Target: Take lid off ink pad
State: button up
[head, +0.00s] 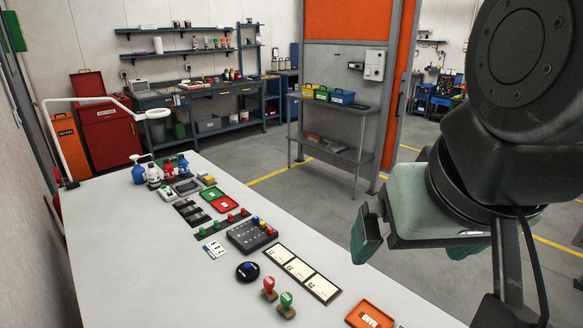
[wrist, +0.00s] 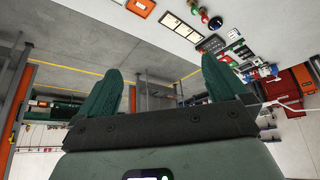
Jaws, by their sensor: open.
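A round black pad with a blue knob on top (head: 247,270), which looks like the ink pad with its lid on, sits on the pale table, left of two stamps. It also shows small near the top of the wrist view (wrist: 215,23). My gripper (head: 412,250) is raised to the right of the table, well apart from the pad. In the wrist view its two green fingers (wrist: 160,80) stand wide apart with nothing between them.
A red stamp (head: 268,287) and a green stamp (head: 287,304) stand near the pad. A framed card strip (head: 302,273), an orange tray (head: 370,315) and a dark box with coloured knobs (head: 250,236) lie around. The table's left front is clear.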

dwell(0.3)
jog(key=m+g+y, duration=0.4)
jog(key=m, duration=1.9)
send_over(249, 265)
jog(key=s+d, duration=0.1)
jog(key=d, duration=0.2)
jog(key=f, duration=3.7)
jog(key=shift+s+d+f, duration=0.15)
jog(key=shift+s, duration=0.05)
jog(key=shift+w+a+x, duration=0.1)
jog(key=shift+a+x, duration=0.15)
jog(key=shift+x, duration=1.2)
jog(key=shift+w+a+x, duration=0.1)
jog(key=shift+a+x, duration=0.1)
jog(key=shift+x, duration=1.25)
jog(key=shift+r, duration=0.25)
jog(key=c, duration=1.1)
